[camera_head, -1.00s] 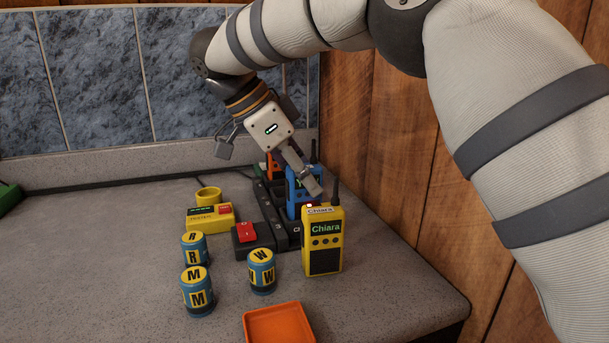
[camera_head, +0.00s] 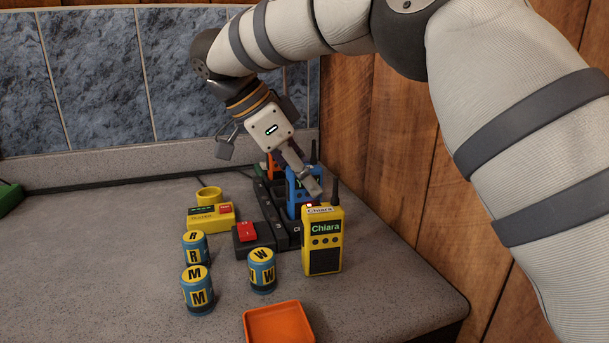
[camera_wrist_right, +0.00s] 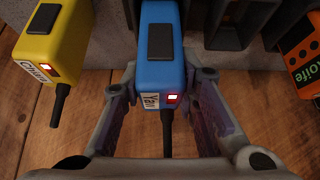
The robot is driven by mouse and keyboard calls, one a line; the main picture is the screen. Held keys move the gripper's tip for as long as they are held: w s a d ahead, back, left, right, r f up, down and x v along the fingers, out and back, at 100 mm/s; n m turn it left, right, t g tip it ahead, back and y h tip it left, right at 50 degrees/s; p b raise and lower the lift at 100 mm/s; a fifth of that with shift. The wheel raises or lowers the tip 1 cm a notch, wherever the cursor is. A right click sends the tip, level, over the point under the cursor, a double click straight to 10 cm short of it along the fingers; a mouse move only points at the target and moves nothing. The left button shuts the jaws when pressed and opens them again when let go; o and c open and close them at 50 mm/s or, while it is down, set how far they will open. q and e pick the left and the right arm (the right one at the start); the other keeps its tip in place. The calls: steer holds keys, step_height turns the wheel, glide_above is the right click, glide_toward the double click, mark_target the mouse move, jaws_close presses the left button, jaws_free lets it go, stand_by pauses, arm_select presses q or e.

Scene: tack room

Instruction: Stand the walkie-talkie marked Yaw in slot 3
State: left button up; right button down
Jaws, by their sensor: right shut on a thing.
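The blue walkie-talkie (camera_head: 296,200) is partly hidden in the head view, behind my right gripper and the yellow walkie-talkie. In the right wrist view the blue walkie-talkie (camera_wrist_right: 158,52) has a white label that seems to read Yaw, a lit red light and a black antenna. My right gripper (camera_wrist_right: 162,82) is shut on it, one finger on each side. In the head view my right gripper (camera_head: 313,187) reaches down over it. The black charging rack (camera_head: 270,212) stands beside it. I cannot tell whether its foot is in a slot. My left gripper is not in view.
A yellow walkie-talkie marked Chiara (camera_head: 322,240) stands close in front. An orange one (camera_head: 273,164) is behind. Blue-yellow batteries (camera_head: 197,290), a yellow device (camera_head: 210,217) and an orange tray (camera_head: 278,308) are on the counter. A wooden wall (camera_head: 400,150) is close on the right.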

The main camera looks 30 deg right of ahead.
steer(key=shift+f, duration=0.5)
steer(key=c, duration=1.5)
jaws_free()
steer(key=shift+c, duration=0.2)
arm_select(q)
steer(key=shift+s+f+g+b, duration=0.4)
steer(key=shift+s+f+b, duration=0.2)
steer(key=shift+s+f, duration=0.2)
arm_select(e)
steer(key=v, duration=1.1)
